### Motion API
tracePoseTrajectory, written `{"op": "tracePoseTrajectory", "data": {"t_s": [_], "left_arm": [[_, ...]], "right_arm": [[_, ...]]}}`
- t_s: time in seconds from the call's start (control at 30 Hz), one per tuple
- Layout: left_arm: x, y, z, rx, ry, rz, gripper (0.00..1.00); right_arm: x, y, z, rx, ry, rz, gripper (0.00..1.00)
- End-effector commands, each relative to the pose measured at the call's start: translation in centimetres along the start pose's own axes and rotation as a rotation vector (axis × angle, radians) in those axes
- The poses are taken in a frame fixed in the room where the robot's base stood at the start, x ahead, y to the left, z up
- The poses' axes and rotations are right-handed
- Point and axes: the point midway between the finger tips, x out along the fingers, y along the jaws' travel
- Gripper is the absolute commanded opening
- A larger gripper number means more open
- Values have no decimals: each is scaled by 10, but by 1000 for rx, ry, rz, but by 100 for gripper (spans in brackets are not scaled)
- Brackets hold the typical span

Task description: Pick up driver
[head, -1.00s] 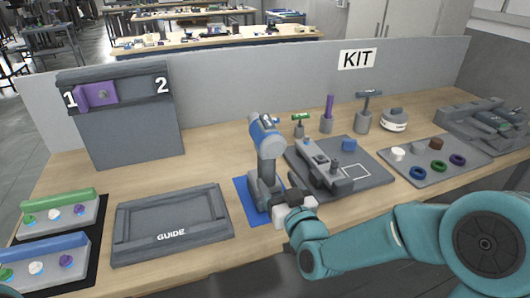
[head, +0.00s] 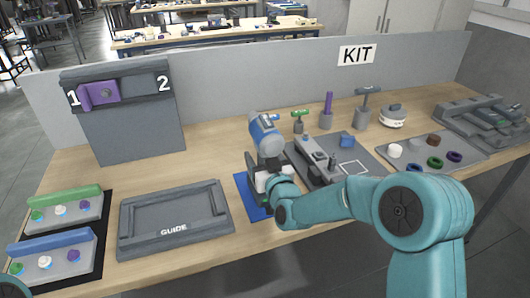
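The driver (head: 265,132) is a blue and grey power tool standing upright on a blue mat (head: 243,188) near the table's middle. Its head is clear in the head view, but its handle and base are largely hidden behind my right gripper. My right gripper (head: 262,180) is at the driver's handle, its arm reaching in from the right. Whether its fingers are closed on the handle cannot be made out. My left gripper is out of view.
The GUIDE tray (head: 172,252) lies left of the blue mat. A grey board (head: 358,183) with a fixture stands close on the right. Several upright tools, including a purple-handled one (head: 327,110), stand behind it. A parts tray (head: 432,178) lies farther right.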

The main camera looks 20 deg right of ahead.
Motion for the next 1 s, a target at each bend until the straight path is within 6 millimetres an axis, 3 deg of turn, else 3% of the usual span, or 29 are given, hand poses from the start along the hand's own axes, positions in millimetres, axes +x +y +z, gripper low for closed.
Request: {"op": "tracePoseTrajectory", "data": {"t_s": [0.03,0.2,0.67,0.87,1.0], "left_arm": [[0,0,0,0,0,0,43],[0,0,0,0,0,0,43],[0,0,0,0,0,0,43],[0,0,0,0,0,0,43],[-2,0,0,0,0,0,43]], "right_arm": [[0,0,0,0,0,0,53],[0,0,0,0,0,0,0],[0,0,-17,-2,11,1,0],[0,0,-55,0,16,2,0],[-1,0,-95,0,17,2,0]]}}
